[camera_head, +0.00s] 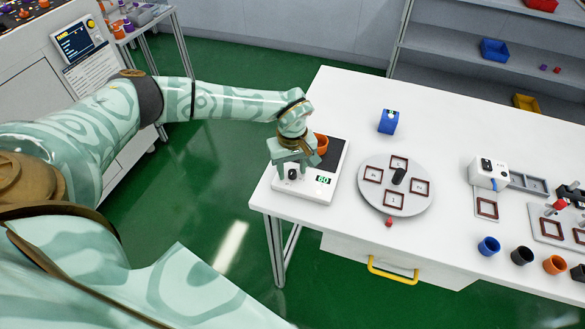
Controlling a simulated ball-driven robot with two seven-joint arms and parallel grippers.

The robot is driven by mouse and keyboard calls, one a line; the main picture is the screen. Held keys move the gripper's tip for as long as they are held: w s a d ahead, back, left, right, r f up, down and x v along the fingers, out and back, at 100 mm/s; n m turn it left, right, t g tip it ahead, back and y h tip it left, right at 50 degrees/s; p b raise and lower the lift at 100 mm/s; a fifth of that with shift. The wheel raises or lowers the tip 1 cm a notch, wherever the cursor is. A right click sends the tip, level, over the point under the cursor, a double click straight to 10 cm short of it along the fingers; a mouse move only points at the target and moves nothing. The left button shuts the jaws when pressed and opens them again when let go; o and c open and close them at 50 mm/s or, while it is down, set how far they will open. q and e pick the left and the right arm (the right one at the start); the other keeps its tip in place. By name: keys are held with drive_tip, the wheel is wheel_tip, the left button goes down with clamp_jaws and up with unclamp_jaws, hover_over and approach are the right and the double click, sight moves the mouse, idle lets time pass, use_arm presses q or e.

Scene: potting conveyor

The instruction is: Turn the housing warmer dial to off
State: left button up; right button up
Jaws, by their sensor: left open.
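The housing warmer (335,153) is a white unit with a dark top plate at the left end of the white table. Its green display (323,181) reads 60. The small black dial (292,174) is on its front left part. My left gripper (293,172) is open, pointing down over the dial, with the dial showing between its fingers. I cannot tell whether the fingers touch it. An orange cup-like housing (321,144) stands on the dark plate, partly hidden by the gripper. My right gripper is not in view.
Right of the warmer is a round grey turntable (415,203) with several square frames. A blue box (388,121) stands behind. Several cups, including a blue one (488,246), line the front right edge. A yellow drawer handle (393,274) juts out below.

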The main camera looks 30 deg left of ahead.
use_arm(q)
clamp_jaws()
idle(0.3)
